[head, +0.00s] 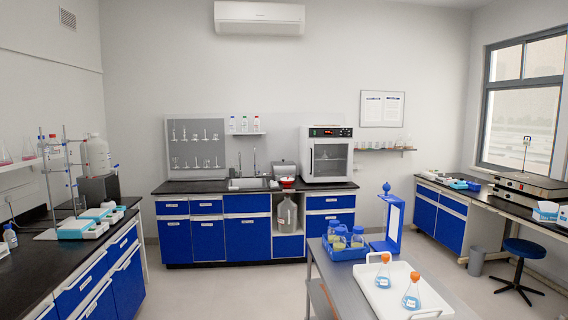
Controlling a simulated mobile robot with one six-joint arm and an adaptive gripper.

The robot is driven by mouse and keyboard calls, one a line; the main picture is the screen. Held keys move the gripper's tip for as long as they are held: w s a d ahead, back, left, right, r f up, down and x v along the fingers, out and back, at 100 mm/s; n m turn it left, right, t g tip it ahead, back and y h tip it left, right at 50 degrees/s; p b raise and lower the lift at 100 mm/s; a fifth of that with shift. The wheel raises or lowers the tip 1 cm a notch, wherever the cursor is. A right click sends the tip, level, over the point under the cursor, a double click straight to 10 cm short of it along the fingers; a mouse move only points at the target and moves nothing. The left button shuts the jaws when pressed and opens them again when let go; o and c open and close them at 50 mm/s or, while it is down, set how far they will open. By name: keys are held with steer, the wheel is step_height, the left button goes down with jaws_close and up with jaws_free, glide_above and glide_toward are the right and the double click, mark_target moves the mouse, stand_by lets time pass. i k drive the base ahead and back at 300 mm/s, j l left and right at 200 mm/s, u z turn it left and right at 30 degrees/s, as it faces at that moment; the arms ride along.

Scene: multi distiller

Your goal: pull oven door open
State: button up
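The oven (326,154) is a white box with a dark control panel (328,132) on top of its front. It stands on the right part of the black counter along the back wall. Its door (330,160) has a dark glass window and looks shut. A handle seems to show at the door's left edge, but it is too small to make out well. My gripper and arm are not in view.
A grey table (350,277) in front holds a white tray (408,292) with two flasks and a blue bottle rack (344,250). A blue stool (522,262) stands right. Floor before the back counter (240,284) is clear.

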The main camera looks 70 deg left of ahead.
mark_target(328, 160)
steer(key=u, duration=1.95)
steer(key=i+j+u, duration=0.2)
steer(key=i+j, duration=0.15)
steer(key=i+j+u, duration=0.2)
steer(key=i, duration=0.4)
steer(key=i+j+u, duration=0.2)
steer(key=i, duration=0.3)
steer(key=i+j+u, duration=0.2)
steer(key=i, duration=0.3)
steer(key=i+z, duration=0.3)
steer(key=i, duration=1.7)
steer(key=i+z, duration=0.1)
steer(key=i, duration=0.4)
steer(key=i+z, duration=0.15)
steer(key=i, duration=0.35)
steer(key=i+j+z, duration=0.1)
steer(key=i, duration=0.4)
steer(key=i+j+z, duration=0.15)
steer(key=i, duration=0.35)
steer(key=i+l+z, duration=0.35)
steer(key=i, duration=0.75)
steer(key=i+j+z, duration=0.1)
steer(key=i+z, duration=0.25)
steer(key=i, duration=0.7)
